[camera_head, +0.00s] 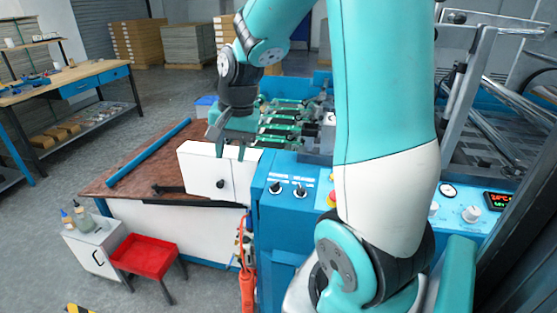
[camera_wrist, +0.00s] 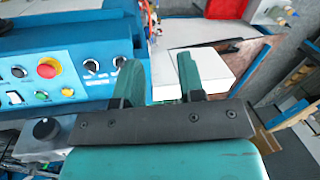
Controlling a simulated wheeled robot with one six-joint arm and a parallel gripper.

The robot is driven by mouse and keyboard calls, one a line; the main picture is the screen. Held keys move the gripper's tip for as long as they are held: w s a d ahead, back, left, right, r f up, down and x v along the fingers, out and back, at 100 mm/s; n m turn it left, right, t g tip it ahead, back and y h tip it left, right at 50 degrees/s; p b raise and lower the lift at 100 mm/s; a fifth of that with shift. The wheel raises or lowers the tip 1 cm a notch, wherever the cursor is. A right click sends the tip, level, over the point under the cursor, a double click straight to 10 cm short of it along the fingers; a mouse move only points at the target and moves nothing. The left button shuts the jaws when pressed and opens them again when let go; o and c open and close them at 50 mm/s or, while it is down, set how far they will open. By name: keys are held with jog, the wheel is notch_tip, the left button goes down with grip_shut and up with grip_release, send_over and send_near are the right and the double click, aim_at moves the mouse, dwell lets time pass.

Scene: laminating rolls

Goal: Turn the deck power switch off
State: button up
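Two black rotary switches sit side by side on the blue control panel, a left one (camera_head: 275,187) and a right one (camera_head: 300,191). They also show in the wrist view, one at left (camera_wrist: 91,66) and one at right (camera_wrist: 119,61). Their labels are too small to read, so I cannot tell which is the deck power switch. My gripper (camera_head: 228,145) is above the white box, left of and higher than the switches. In the wrist view my gripper (camera_wrist: 160,77) has its two fingers apart, with nothing between them, and touches neither switch.
The white box (camera_head: 205,178) with a black knob stands beside the panel. A red mushroom button (camera_wrist: 47,68) is on the same blue machine, with smaller buttons around it. A brown-topped table (camera_head: 135,172) extends left. A red tray (camera_head: 145,257) stands in front on the floor.

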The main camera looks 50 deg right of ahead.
aim_at(275, 186)
jog(key=s+d+m+h+p, duration=0.1)
jog(key=s+d+m+p, duration=0.2)
jog(key=d+m, duration=0.9)
jog(key=d+f+n+p, duration=0.1)
jog(key=f, duration=0.4)
jog(key=w+d+f+n+p, duration=0.1)
jog(key=f, duration=0.5)
jog(key=w+d+f+n, duration=0.1)
jog(key=d+f, duration=0.1)
jog(key=f, duration=0.4)
jog(key=shift+g+p, duration=0.3)
jog(key=shift+p, duration=0.1)
jog(key=shift+w, duration=0.1)
jog(key=c, duration=0.6)
